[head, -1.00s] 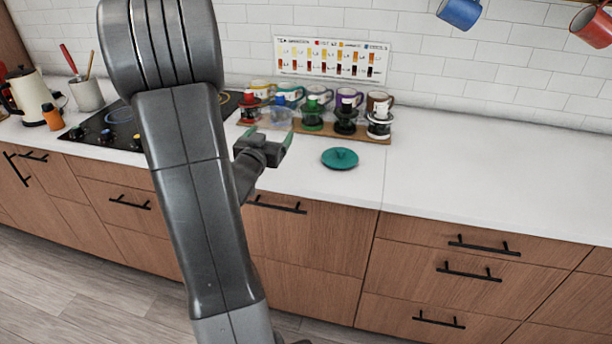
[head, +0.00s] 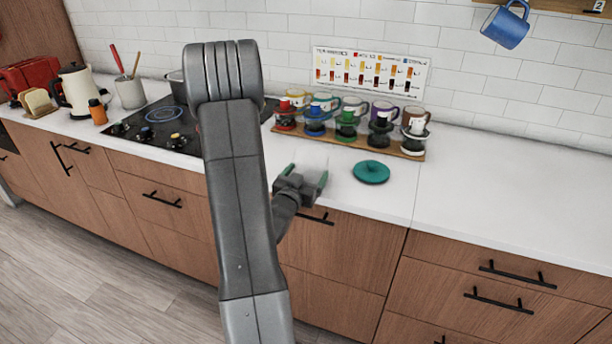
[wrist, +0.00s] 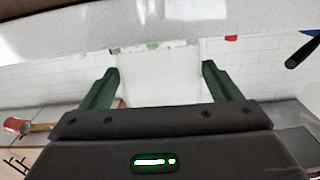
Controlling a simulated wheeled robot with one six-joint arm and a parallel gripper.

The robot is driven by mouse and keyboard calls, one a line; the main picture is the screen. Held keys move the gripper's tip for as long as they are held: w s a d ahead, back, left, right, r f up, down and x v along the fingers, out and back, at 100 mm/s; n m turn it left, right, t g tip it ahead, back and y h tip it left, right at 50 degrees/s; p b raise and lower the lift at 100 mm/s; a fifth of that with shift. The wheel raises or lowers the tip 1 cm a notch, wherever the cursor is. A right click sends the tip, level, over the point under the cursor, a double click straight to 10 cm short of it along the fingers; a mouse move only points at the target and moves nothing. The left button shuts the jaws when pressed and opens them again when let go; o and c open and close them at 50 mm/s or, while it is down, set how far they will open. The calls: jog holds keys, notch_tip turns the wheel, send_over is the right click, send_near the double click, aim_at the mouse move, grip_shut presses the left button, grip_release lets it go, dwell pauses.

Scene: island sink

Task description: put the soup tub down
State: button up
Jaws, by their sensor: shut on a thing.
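My gripper (head: 306,183) is at the front edge of the white counter (head: 490,210), left of the teal round lid (head: 371,173) and apart from it. Its two green fingers stand apart with a pale, see-through thing between them, which I take to be the soup tub. In the wrist view this whitish tub (wrist: 160,88) fills the gap between the fingers of my gripper (wrist: 160,85). In the head view the tub is hard to make out against the counter. I cannot tell what it contains.
A wooden board with several coloured drippers (head: 347,125) and mugs stands behind, by the wall. A black cooktop (head: 150,127) lies to the left. A blue mug (head: 506,27) hangs at upper right. The counter right of the lid is clear.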

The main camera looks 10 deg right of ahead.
jog(key=shift+f+b, duration=0.25)
jog(key=shift+b, duration=0.05)
jog(key=o, duration=0.9)
jog(key=shift+c, duration=0.2)
jog(key=shift+r, duration=0.15)
